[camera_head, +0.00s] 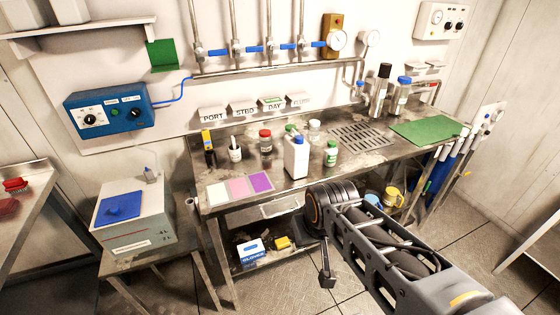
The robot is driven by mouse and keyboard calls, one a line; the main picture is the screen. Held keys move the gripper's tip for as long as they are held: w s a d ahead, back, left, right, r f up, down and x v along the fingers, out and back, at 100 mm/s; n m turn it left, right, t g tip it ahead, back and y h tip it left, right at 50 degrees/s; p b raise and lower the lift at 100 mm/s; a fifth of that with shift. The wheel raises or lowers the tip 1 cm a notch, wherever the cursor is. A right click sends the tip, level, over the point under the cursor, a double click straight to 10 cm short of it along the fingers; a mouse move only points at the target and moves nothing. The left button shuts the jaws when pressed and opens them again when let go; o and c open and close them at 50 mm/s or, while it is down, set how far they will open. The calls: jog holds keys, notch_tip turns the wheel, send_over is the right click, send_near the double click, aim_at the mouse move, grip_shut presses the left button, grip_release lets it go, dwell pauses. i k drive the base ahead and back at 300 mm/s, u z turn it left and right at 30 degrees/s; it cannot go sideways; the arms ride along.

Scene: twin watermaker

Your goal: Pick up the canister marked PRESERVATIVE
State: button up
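A white canister (296,160) with a blue cap stands upright on the steel bench, near its front edge. No marking on it is readable at this size, so I cannot confirm that it says PRESERVATIVE. My arm reaches in from the lower right. My gripper (326,274) hangs below the bench top, in front of the bench and apart from the canister. Only a dark part of it shows, and its fingers cannot be told apart. I see nothing held in it.
A green-capped bottle (331,154) stands close right of the canister. A red-capped jar (265,142) and smaller bottles stand left. Coloured cards (239,188) lie at the front left edge. A drain grate (362,136) and green mat (425,130) lie right. Blue pipe valves run above.

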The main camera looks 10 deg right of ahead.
aim_at(296, 149)
jog(key=u, duration=1.25)
jog(key=i, duration=0.85)
jog(key=z, duration=1.8)
